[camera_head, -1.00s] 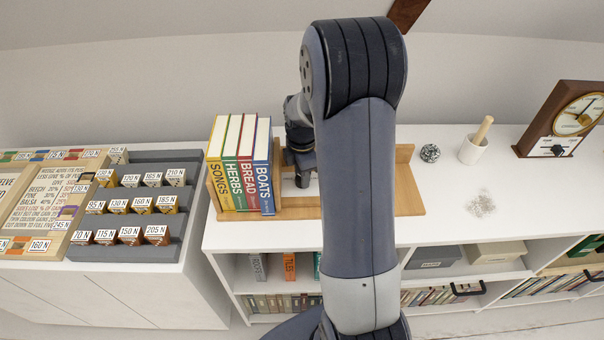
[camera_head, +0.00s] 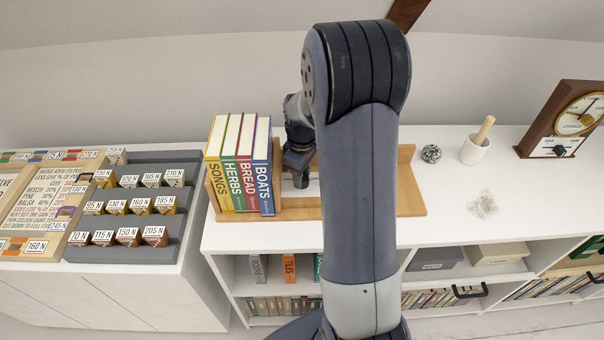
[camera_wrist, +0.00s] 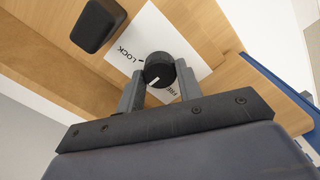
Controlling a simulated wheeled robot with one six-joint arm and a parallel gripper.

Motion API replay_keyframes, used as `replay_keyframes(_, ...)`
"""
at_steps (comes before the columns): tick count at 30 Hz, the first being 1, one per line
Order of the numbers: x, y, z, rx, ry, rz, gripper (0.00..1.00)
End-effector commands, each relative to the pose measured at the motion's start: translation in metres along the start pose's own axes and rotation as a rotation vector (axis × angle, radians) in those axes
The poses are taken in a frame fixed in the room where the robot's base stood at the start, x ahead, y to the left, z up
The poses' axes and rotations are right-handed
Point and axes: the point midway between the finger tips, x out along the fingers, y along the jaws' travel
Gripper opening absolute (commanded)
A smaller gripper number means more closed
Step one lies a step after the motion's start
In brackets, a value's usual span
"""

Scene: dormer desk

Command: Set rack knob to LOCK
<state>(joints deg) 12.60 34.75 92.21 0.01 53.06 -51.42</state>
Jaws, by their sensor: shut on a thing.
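The rack knob (camera_wrist: 158,68) is a round black knob with a white pointer line, on a white plate (camera_wrist: 185,35) in the wrist view. LOCK is printed left of the knob and FREE, partly hidden, is below it. The pointer faces the lower side, away from the word LOCK. My gripper (camera_wrist: 159,75) is shut on the knob, one finger on each side. In the head view my gripper (camera_head: 301,180) is low over the wooden rack (camera_head: 411,195), right of the books; the arm hides part of the rack and the knob.
Several upright books (camera_head: 240,170) stand close left of my gripper. A dark block (camera_wrist: 98,25) sits on the rack's wood near the plate.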

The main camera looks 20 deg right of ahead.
Motion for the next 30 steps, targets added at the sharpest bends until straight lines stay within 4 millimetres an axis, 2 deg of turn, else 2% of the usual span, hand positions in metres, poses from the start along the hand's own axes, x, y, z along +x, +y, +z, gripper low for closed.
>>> replay_keyframes(9, -0.0007, 0.0005, -0.0003, 0.092, 0.001, 0.002, 0.11)
replay_keyframes(23, -0.0009, 0.0006, -0.0004, 0.103, 0.002, 0.002, 0.11)
replay_keyframes(24, -0.0009, 0.0006, -0.0004, 0.103, 0.001, 0.002, 0.36)
replay_keyframes(30, -0.0005, 0.0004, -0.0002, 0.102, 0.001, 0.001, 0.53)
